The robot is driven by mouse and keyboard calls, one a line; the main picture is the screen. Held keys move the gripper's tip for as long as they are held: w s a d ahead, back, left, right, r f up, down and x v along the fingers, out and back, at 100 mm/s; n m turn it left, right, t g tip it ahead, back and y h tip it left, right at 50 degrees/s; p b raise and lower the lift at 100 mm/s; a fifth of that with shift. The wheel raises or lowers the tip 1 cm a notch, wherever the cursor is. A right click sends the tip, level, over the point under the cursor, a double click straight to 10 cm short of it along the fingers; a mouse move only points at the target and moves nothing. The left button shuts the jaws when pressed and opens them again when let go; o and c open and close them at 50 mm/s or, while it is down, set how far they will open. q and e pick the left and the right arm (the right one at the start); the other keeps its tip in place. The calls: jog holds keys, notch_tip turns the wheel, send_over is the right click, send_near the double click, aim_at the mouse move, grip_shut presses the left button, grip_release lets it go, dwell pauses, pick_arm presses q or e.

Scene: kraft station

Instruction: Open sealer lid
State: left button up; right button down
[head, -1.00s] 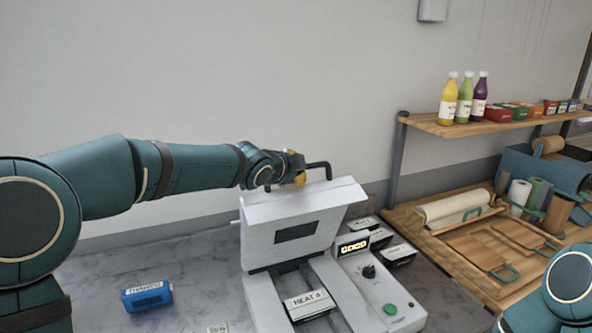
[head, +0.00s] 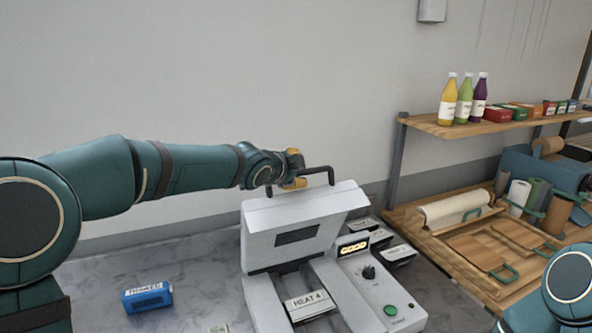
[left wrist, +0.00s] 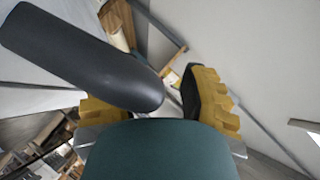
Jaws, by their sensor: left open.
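The white sealer (head: 345,297) stands on the marble counter. Its lid (head: 308,221) is raised and tilted back, with a dark window in its front face. A black bar handle (head: 318,172) sits at the lid's top edge. My left gripper (head: 293,172) is at the handle's left end. In the left wrist view, the jaws (left wrist: 165,92) are spread, with a thick dark bar (left wrist: 85,58) passing between or beside them; I cannot tell if they touch it. A tray marked HEAT 4 (head: 309,304) lies under the lid. My right gripper is out of view; only part of that arm shows.
A blue labelled pack (head: 147,297) lies on the counter left of the sealer. Black-and-white trays (head: 398,253) lie to its right. A wooden shelf (head: 500,122) with bottles and small boxes, and boards (head: 487,252) below, stand at the right.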

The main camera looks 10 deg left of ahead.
pick_arm(q)
jog(key=shift+f, duration=0.15)
jog(key=v, duration=1)
jog(key=shift+s+a, duration=0.1)
jog(key=shift+a, duration=0.15)
jog(key=shift+v, duration=0.85)
jog(key=shift+d, duration=0.2)
